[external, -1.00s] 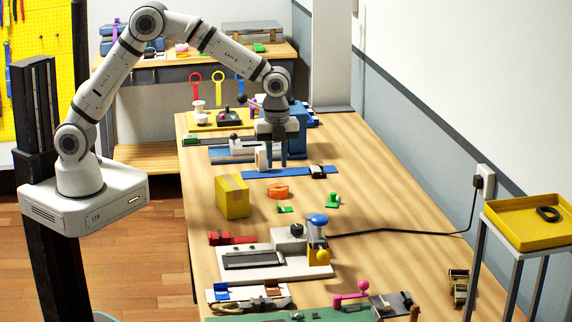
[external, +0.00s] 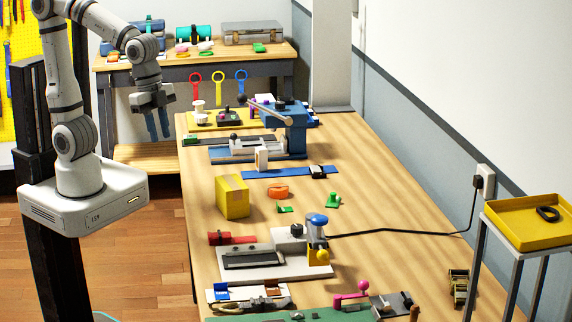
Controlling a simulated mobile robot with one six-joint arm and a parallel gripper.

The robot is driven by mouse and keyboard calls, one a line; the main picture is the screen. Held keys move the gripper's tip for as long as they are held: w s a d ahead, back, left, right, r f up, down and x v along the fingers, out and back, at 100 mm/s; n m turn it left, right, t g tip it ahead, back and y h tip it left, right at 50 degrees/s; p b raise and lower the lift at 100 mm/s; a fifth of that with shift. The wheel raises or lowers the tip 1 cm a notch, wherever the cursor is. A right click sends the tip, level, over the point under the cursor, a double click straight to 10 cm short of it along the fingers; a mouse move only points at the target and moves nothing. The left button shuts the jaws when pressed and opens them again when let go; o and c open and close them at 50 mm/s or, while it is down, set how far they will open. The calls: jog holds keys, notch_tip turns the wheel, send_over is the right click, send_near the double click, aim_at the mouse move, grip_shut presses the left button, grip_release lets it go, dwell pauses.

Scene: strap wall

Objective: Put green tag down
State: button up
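A small flat green tag (external: 285,209) lies on the wooden workbench (external: 205,255), just below an orange ring-shaped piece (external: 278,191) and to the right of a yellow box. It is clear of my gripper. My gripper (external: 159,137) hangs in the air beyond the bench's left edge, with its two blue fingers pointing down and a gap between them. Nothing shows between the fingers. Other small green pieces show too, one on the back table (external: 260,48) and one at the bench's far left edge (external: 191,140); I cannot tell which the task names.
A yellow box (external: 232,197), a green knobbed piece (external: 333,201) and a blue strap (external: 290,172) lie mid-bench. A blue press (external: 292,130) stands behind them. A sealing machine (external: 275,259) with a cord is in front. A yellow tray (external: 535,222) stands at right.

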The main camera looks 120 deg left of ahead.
jog(key=s+d+f+n, duration=0.1)
jog(key=s+d+n, duration=0.1)
jog(key=s+d, duration=0.2)
jog(key=s, duration=0.3)
jog(key=shift+s+f+t, duration=0.2)
jog(key=shift+s+t, duration=0.1)
jog(key=shift+t, duration=0.1)
